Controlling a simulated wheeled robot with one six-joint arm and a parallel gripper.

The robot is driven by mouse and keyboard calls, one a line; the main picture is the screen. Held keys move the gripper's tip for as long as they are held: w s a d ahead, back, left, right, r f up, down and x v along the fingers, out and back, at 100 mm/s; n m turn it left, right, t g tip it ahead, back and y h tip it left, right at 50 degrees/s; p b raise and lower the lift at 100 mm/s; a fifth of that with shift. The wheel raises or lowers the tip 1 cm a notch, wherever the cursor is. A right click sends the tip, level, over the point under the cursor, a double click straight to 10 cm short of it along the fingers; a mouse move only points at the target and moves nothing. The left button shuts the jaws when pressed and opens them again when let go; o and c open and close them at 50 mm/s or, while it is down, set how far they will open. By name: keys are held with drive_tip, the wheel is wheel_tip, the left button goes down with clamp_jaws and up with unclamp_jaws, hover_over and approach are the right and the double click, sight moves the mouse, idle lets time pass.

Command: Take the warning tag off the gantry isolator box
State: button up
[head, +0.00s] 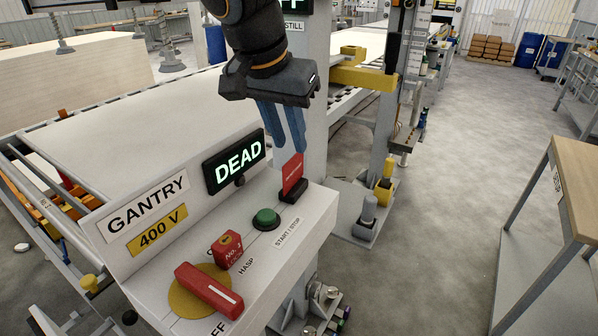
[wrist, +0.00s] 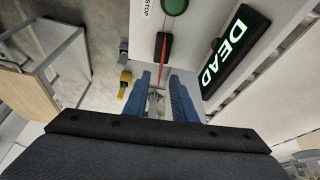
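The red warning tag (head: 292,174) stands upright in a small black holder (head: 293,192) at the far right end of the sloped gantry isolator box (head: 322,212). My gripper (head: 290,147) has blue fingers pointing down just above the tag. In the wrist view my gripper (wrist: 163,78) is open, with a gap between its fingers. The tag shows there edge-on as a thin red strip (wrist: 161,70), in line with the gap. I cannot tell whether its near end lies between the fingertips. Nothing is held.
The box also carries a green start/stop button (head: 266,218), a red lock (head: 227,248) at the hasp, and a red rotary handle (head: 208,290) on a yellow disc. A display (head: 234,160) reading DEAD stands behind. Open floor (head: 460,150) lies to the right, beside a wooden-topped table (head: 580,180).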

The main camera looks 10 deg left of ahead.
drive_tip(key=p, duration=0.2)
hover_over(294, 185)
drive_tip(key=shift+w+f, duration=0.1)
drive_tip(key=shift+f, duration=3.2)
clamp_jaws()
